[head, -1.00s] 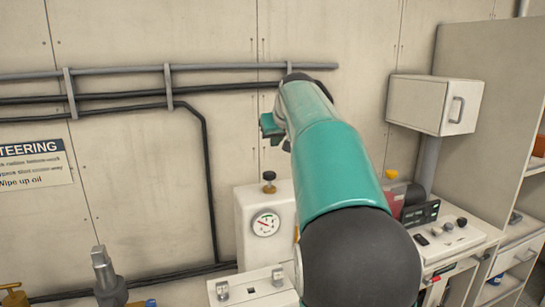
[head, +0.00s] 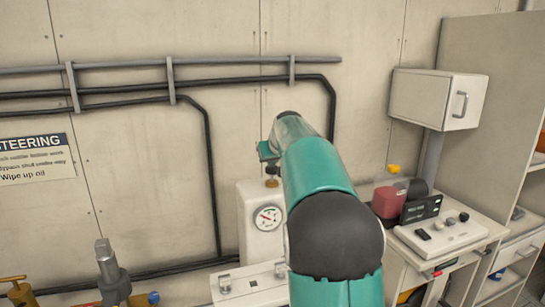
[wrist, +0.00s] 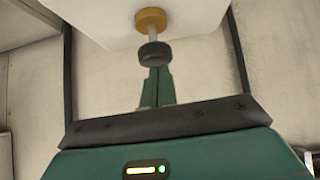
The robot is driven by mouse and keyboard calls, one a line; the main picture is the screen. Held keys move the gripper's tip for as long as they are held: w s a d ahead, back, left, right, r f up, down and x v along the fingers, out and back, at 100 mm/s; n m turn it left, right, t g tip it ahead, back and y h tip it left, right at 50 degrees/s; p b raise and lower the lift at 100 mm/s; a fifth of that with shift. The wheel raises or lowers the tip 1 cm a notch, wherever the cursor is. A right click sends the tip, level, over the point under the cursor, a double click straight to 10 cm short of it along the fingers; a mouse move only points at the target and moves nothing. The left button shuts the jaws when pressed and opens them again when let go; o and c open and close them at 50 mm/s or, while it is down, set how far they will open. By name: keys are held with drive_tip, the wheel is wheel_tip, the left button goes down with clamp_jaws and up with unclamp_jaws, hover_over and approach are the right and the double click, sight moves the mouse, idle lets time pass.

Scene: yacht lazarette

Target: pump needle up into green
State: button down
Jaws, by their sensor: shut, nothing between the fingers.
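The white pump housing (head: 254,222) stands against the wall, left of my arm in the head view. A round gauge (head: 268,218) is on its front, with small red and green marks; the needle is too small to read surely. A dark pump knob (head: 272,183) stands on top of the housing. In the wrist view the black knob (wrist: 154,54) sits on a thin rod by a brass collar (wrist: 151,20), picture upside down. My gripper (wrist: 155,72) is shut and empty, its tips at the knob's top; I cannot tell whether they touch. It also shows in the head view (head: 266,153).
A white wall cabinet (head: 437,98) hangs at the right, above a bench with a control panel (head: 438,233) and a red device (head: 388,202). Pipes (head: 180,85) run along the wall. A grey fitting (head: 108,270) stands at the lower left.

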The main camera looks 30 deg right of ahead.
sight(272, 171)
drive_tip(key=shift+f, duration=1.85)
drive_tip(key=v, duration=1.4)
drive_tip(key=shift+r, duration=0.2)
drive_tip(key=shift+w, duration=0.1)
